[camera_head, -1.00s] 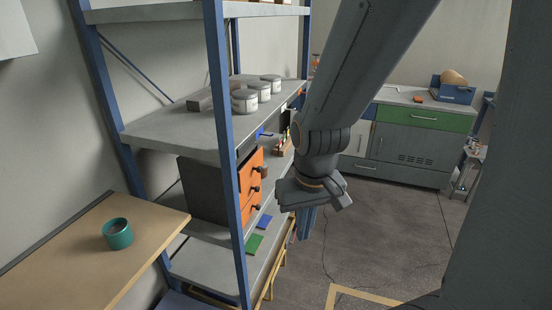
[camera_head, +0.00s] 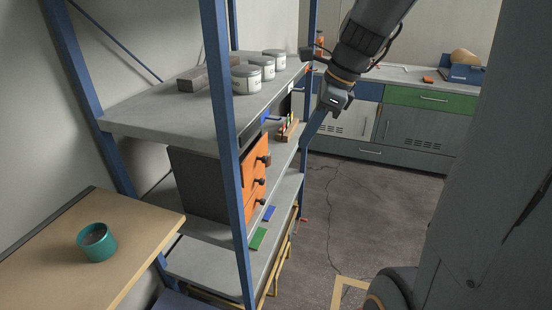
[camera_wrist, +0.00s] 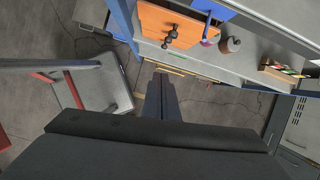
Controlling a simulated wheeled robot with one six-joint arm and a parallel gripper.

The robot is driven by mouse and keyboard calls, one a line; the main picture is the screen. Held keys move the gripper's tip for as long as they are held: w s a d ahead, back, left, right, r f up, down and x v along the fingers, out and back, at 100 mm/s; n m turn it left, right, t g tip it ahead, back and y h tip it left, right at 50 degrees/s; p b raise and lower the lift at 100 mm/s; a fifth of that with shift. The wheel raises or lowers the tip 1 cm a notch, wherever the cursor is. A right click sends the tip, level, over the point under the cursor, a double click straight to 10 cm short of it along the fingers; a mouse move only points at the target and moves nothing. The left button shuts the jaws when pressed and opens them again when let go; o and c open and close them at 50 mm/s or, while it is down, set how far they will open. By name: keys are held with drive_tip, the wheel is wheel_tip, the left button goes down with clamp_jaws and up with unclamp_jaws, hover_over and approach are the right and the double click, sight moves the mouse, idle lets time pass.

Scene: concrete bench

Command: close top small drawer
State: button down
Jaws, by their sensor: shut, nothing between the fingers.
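A dark cabinet (camera_head: 198,182) with orange drawer fronts stands on the shelf under the middle board. Its top orange drawer (camera_head: 252,152) has a dark knob; the lower drawers (camera_head: 257,190) sit beneath it. I cannot tell from here whether the top drawer stands out from the cabinet. The orange fronts and dark knobs also show at the top of the wrist view (camera_wrist: 182,27). My gripper (camera_head: 335,98) is shut and empty, beyond and right of the cabinet in the head view, apart from it. Its fingers also show in the wrist view (camera_wrist: 160,100), pointing toward the shelf side.
The shelf's blue front post (camera_head: 226,150) stands before the cabinet. Several pale jars (camera_head: 260,70) sit on the middle board. A small rack (camera_head: 288,129) is past the cabinet. Open floor (camera_head: 370,220) lies to the right.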

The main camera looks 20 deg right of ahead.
drive_tip(key=w+a+f+m+p, duration=0.1)
drive_tip(key=w+a+f, duration=0.4)
drive_tip(key=f, duration=0.3)
drive_tip(key=shift+w+a+m+p, duration=0.3)
drive_tip(key=shift+a+p, duration=0.1)
drive_tip(key=shift+a, duration=0.15)
drive_tip(key=shift+s, duration=0.1)
